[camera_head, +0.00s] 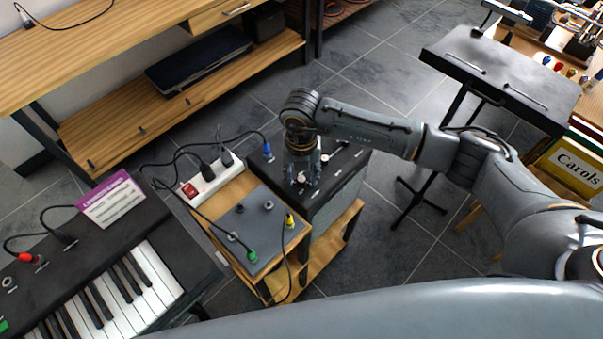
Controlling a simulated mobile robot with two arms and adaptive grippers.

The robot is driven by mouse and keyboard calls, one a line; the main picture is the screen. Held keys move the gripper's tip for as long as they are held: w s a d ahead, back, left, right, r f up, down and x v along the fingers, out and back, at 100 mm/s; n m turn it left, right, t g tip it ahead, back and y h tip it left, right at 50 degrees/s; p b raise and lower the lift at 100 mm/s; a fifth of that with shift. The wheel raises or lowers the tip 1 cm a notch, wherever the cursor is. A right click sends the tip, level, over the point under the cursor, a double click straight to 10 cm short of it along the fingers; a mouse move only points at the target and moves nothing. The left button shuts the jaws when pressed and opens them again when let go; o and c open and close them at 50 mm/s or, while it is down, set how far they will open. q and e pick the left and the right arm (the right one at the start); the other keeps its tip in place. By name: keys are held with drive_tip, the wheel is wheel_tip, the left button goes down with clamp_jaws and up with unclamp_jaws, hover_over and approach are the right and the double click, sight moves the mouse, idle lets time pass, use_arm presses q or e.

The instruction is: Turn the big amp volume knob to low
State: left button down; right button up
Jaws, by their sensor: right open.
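The amp (341,182) is a dark box with a black top, standing behind the small wooden stand in the middle. Its top carries light knobs and labels. One pale knob (325,158) shows just right of my right gripper. My right gripper (304,185) points down over the left part of the amp's top, with its fingers apart around or just above a pale knob (301,177). I cannot tell whether the fingers touch it. The gripper and wrist hide part of the amp top. My left gripper is not in view.
A grey pedal box (250,231) with green and yellow plugs and a white power strip (207,186) sit on the wooden stand (299,266), cables around them. A keyboard (128,284) is at lower left. A black music stand (495,68) is at upper right.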

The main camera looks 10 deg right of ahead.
sight(301, 179)
wheel_tip(301, 179, up, 12)
idle(0.5)
idle(0.3)
